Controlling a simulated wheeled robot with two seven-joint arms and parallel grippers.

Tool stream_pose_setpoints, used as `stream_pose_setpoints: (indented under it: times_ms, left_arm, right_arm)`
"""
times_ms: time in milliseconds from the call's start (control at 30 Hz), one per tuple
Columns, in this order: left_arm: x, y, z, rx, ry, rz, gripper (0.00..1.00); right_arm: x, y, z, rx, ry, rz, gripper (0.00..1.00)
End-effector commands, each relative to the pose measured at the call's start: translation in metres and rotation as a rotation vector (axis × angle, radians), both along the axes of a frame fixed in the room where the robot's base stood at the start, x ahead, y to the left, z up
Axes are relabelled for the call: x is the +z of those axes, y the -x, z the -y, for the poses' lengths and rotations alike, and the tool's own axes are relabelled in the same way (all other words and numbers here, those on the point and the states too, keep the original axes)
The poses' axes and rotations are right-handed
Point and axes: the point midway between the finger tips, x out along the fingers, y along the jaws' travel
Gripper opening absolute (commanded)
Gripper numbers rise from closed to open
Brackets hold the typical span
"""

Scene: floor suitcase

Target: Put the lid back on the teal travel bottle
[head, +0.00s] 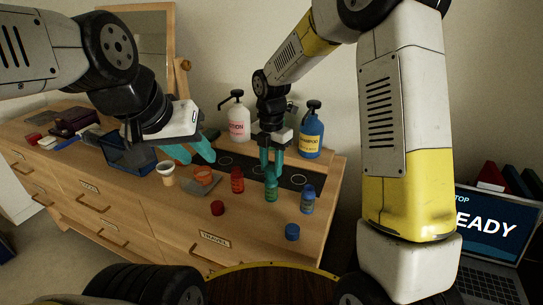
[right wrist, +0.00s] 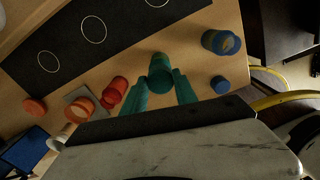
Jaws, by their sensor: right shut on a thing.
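The teal travel bottle (head: 271,189) stands upright on the dresser top, between the red and blue bottles. My right gripper (head: 272,165) points down over it, its teal fingers closed on a teal piece at the bottle's top, which looks like the lid (right wrist: 160,84). The fingers and lid share a colour, so I cannot tell whether the lid touches the bottle's mouth. In the right wrist view the bottle lies in line between the fingertips (right wrist: 160,88). My left gripper (head: 200,161) is open and empty above the dresser, to the left.
A red bottle (head: 237,181) and red lid (head: 217,208) are left; a blue bottle (head: 308,201) and blue lid (head: 292,232) are right. Lotion (head: 238,123) and shampoo (head: 311,136) pump bottles stand behind. A dark strip with white circles (right wrist: 60,50) lies behind. A blue tray (head: 125,155) is left.

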Motion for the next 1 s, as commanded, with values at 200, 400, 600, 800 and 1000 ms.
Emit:
stream_pose_setpoints:
  times_ms: [200,400,600,800,1000]
  left_arm:
    - [0.0000,0.0000,0.0000,0.000,0.000,0.000,0.36]
    - [0.0000,0.0000,0.0000,0.000,0.000,0.000,0.36]
    - [0.0000,0.0000,0.0000,0.000,0.000,0.000,0.36]
    - [0.0000,0.0000,0.0000,0.000,0.000,0.000,0.36]
    - [0.0000,0.0000,0.0000,0.000,0.000,0.000,0.36]
  right_arm:
    - [0.0000,0.0000,0.0000,0.000,0.000,0.000,0.40]
    - [0.0001,0.0000,0.0001,0.000,0.000,0.000,0.59]
    - [0.0000,-0.0001,0.0002,0.000,0.000,0.000,0.73]
    - [0.0000,-0.0001,0.0002,0.000,0.000,0.000,0.81]
    - [0.0016,-0.0002,0.0002,-0.001,0.001,0.001,0.81]
